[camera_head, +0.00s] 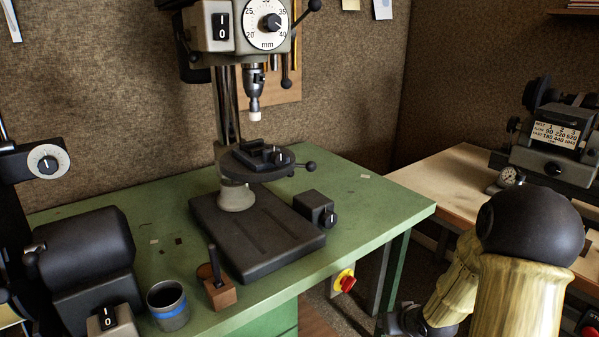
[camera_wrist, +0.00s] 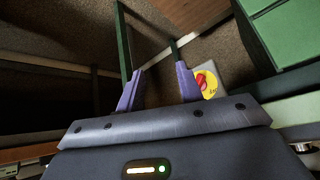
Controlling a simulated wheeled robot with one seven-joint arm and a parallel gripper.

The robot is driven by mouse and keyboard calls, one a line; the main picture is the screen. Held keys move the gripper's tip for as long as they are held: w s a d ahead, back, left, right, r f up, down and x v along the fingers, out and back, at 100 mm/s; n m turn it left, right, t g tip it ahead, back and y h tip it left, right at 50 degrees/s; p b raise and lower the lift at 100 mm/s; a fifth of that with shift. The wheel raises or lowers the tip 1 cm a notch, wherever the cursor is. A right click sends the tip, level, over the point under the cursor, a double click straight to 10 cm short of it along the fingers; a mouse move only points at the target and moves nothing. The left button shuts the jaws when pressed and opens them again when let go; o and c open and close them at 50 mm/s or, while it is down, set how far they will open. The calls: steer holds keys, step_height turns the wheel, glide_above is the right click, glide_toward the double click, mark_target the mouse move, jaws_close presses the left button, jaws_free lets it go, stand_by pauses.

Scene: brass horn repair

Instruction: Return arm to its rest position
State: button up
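My gripper (camera_wrist: 160,70) shows in the wrist view with two purple fingers standing apart. It is open, and nothing shows between the fingers. Beyond the fingers are dark floor and green table legs. A red and yellow emergency-stop switch (camera_wrist: 203,84) appears just right of the right finger, behind it. In the head view my arm is at the lower right, beside the green table's right end. The fingers cannot be made out there.
A green table (camera_head: 360,210) carries a drill press (camera_head: 240,160), a blue-banded cup (camera_head: 168,305) and a wooden block (camera_head: 219,292). A wooden bench (camera_head: 450,180) with a machine (camera_head: 555,145) stands at right. Floor shows between them.

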steer(key=s+a+r+g+h+p, duration=0.1)
steer(key=s+a+r+g, duration=0.1)
steer(key=s+a+r, duration=0.45)
steer(key=s+a+r+g+h, duration=0.1)
steer(key=s+a+r+g, duration=0.2)
steer(key=s, duration=0.6)
step_height(320, 180, up, 18)
steer(key=d+p, duration=0.1)
steer(key=p, duration=1.6)
steer(key=shift+w+d+m, duration=0.25)
steer(key=shift+d+m, duration=0.05)
steer(key=shift+m, duration=0.1)
steer(key=shift+f, duration=0.1)
